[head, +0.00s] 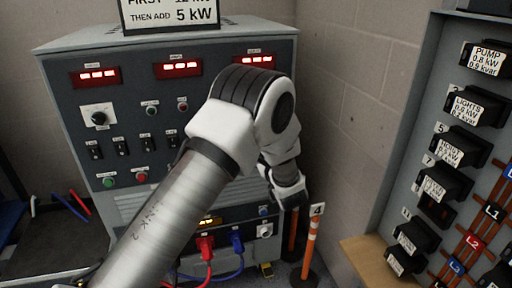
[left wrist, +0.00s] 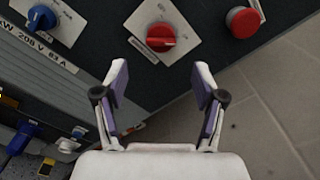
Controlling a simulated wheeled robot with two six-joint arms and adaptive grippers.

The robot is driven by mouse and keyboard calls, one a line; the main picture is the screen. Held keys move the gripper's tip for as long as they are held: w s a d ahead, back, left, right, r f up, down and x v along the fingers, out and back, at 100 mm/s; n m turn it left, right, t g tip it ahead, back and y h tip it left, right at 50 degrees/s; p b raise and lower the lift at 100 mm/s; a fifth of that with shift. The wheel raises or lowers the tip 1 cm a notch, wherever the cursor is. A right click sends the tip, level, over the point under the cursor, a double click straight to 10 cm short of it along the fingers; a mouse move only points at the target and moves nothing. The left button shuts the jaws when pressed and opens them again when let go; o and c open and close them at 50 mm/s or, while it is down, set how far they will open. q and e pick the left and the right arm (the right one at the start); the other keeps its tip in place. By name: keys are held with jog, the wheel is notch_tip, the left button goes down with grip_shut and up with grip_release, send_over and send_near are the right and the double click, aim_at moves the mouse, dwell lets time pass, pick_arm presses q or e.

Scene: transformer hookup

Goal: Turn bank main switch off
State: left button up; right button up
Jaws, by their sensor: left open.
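A red rotary knob (left wrist: 160,38) on a pale square plate shows in the left wrist view. Its label is too small and covered to read, so I cannot confirm it is the bank main switch. Its pointer looks roughly level, toward the right. My left gripper (left wrist: 160,88) is open and empty, its fingertips below the knob in the picture, one to each side, not touching it. In the head view, my left arm hides the right part of the grey cabinet (head: 72,140), including this knob. My right gripper is not in view.
Beside the knob are a blue rotary knob (left wrist: 42,17) and a red mushroom button (left wrist: 243,20). Red and blue plugs (head: 206,246) sit low on the cabinet. An orange post (head: 310,245) stands near the wall. A rack of labelled black plugs (head: 465,145) is at right.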

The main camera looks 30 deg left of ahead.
pick_arm(q)
jog(key=x, duration=0.8)
jog(key=shift+r, duration=0.15)
jog(key=c, duration=1.2)
